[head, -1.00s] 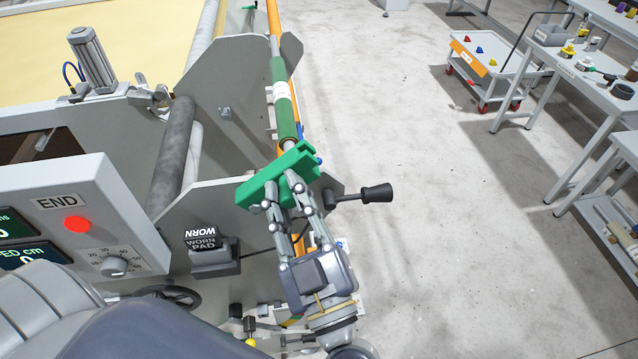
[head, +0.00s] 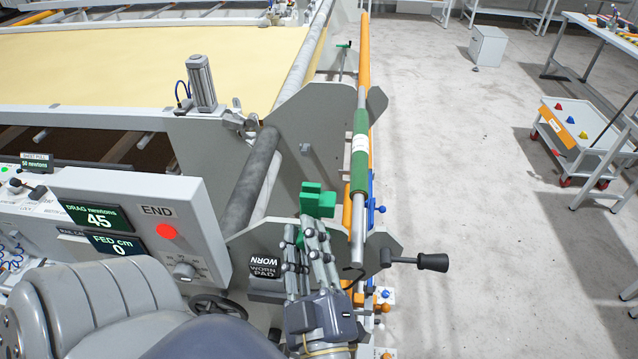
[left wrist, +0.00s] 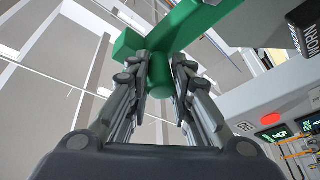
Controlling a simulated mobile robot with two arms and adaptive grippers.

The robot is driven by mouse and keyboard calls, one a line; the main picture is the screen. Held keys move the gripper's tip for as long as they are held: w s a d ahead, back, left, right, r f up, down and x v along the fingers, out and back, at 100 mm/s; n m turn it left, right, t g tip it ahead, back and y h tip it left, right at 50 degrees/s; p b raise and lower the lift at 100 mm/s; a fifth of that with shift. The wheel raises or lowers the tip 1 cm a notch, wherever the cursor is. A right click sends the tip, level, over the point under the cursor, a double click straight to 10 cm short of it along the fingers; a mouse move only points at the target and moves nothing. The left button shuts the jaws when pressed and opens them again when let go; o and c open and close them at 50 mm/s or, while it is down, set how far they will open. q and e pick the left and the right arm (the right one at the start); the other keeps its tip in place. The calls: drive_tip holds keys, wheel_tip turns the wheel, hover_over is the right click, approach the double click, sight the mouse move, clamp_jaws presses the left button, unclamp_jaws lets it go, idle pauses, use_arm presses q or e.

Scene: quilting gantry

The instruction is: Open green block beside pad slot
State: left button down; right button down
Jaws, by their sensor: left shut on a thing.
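My left gripper (head: 315,222) is shut on the green block (head: 318,198) and holds it up near the gantry's end plate. The block is left of the free end of the grey shaft (head: 358,247) and apart from it in the picture. In the left wrist view the green block (left wrist: 182,28) sits between the fingertips of the left gripper (left wrist: 160,75). A black holder labelled WORN PAD (head: 265,268) is just left of my gripper. The pad slot cannot be made out. My right gripper is not in view.
The shaft carries a green sleeve (head: 360,150) with a white label. A black-handled crank (head: 432,262) sticks out to the right. The control box with a red END button (head: 166,231) stands at left. Open floor (head: 460,150) lies right, with a trolley (head: 565,140) beyond.

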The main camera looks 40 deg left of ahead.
use_arm(q)
drive_tip(key=shift+s+a+f, duration=0.3)
drive_tip(key=shift+s+a, duration=0.2)
drive_tip(key=shift+a, duration=0.2)
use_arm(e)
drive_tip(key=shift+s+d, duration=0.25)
use_arm(q)
drive_tip(key=c, duration=1.4)
unclamp_jaws()
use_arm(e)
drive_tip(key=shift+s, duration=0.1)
use_arm(q)
drive_tip(key=v, duration=0.7)
drive_tip(key=shift+s+d, duration=0.2)
